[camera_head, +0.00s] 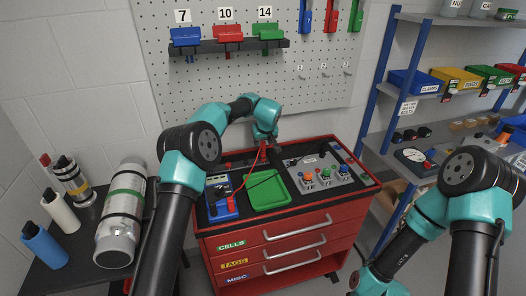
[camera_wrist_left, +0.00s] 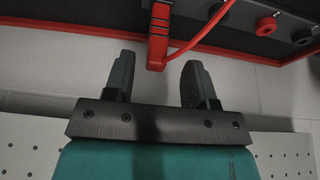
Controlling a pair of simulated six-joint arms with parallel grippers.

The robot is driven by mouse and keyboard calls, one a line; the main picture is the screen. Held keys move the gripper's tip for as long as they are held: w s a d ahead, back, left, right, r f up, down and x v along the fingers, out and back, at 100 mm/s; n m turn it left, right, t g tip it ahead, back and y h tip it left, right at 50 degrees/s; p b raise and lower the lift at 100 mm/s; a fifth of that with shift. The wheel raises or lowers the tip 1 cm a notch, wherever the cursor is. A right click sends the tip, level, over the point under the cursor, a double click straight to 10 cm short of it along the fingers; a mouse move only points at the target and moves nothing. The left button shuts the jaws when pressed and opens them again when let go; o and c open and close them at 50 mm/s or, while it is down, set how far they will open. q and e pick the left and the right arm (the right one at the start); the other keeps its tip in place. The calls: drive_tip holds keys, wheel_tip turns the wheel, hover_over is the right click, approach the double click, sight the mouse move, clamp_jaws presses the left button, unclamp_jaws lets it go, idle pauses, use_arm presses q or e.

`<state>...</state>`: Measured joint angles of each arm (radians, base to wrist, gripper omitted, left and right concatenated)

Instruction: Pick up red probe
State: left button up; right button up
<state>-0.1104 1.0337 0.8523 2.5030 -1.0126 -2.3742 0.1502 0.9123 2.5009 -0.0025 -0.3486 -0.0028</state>
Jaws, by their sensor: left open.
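The red probe (camera_wrist_left: 158,38) shows in the left wrist view with a red lead trailing to the right. My left gripper (camera_wrist_left: 157,72) is open. Its two dark fingers are apart, and the near end of the probe lies at the gap between their tips, without clear contact. In the head view my left gripper (camera_head: 270,142) is over the back of the red cart, and red leads (camera_head: 262,153) show close by it. The probe itself is mostly hidden there. My right arm is at the right, with its gripper out of view.
A blue meter (camera_head: 222,198), a green tray (camera_head: 267,190) and a grey panel with knobs (camera_head: 322,173) sit on the red cart (camera_head: 285,228). A pegboard (camera_head: 245,80) stands behind. Cylinders and bottles stand at left, a shelf at right.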

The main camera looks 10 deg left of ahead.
sight(263, 147)
use_arm(q)
drive_tip(key=shift+x, duration=2.6)
drive_tip(key=shift+w+d, duration=0.1)
drive_tip(key=shift+d, duration=0.05)
drive_tip(key=shift+c, duration=0.4)
clamp_jaws()
